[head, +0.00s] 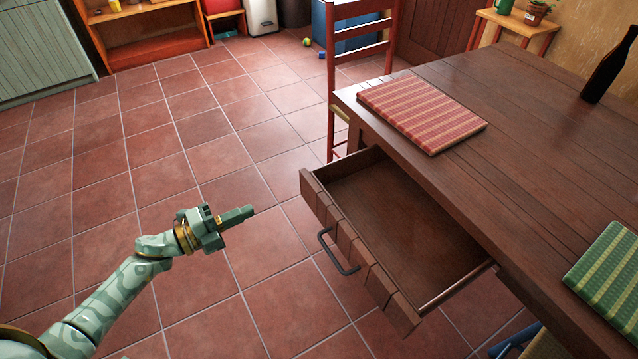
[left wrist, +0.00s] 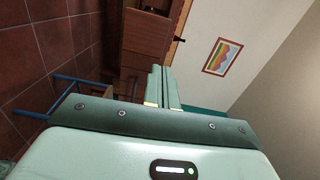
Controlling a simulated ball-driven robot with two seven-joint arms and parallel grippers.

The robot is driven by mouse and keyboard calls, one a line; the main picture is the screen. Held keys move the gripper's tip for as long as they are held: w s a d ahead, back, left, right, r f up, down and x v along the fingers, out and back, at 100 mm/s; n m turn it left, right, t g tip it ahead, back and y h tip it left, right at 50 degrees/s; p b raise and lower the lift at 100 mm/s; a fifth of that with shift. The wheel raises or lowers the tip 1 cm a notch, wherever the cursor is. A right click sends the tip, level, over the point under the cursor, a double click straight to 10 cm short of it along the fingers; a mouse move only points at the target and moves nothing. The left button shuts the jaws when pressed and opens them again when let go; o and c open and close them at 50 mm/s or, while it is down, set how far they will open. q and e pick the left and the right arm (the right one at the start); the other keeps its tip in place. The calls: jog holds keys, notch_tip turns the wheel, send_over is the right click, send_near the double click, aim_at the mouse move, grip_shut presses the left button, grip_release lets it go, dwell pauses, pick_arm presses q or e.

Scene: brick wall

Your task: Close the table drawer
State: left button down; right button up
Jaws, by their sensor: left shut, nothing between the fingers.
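The table drawer (head: 405,225) is pulled well out of the dark wooden table (head: 530,110) and looks empty. Its front carries a black bar handle (head: 338,252) that faces my left arm. My left gripper (head: 238,215) is shut and empty, left of the drawer front and apart from it, with its fingers pointing right toward the drawer. In the left wrist view the shut fingers (left wrist: 162,88) point at brown woodwork, which I cannot identify surely. My right gripper is not in view.
A red woven placemat (head: 420,112), a green placemat (head: 610,275) and a dark bottle (head: 608,68) are on the table. A red chair (head: 335,75) stands beyond the drawer. The tiled floor (head: 150,150) left of the drawer is clear.

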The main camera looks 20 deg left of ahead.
pick_arm(q)
jog(key=b, duration=0.3)
send_near(309, 187)
jog(key=shift+m+h, duration=0.3)
jog(key=x, duration=0.5)
jog(key=shift+w+d+f, duration=0.1)
jog(key=shift+w+f, duration=0.1)
jog(key=shift+w, duration=0.15)
jog(key=shift+w+d, duration=0.3)
jog(key=shift+w, duration=0.1)
jog(key=shift+r, duration=0.1)
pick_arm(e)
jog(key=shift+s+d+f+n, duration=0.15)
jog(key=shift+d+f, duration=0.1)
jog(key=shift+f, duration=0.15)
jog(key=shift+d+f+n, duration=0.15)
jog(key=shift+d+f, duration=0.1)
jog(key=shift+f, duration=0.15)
pick_arm(q)
jog(key=shift+w+d, duration=0.1)
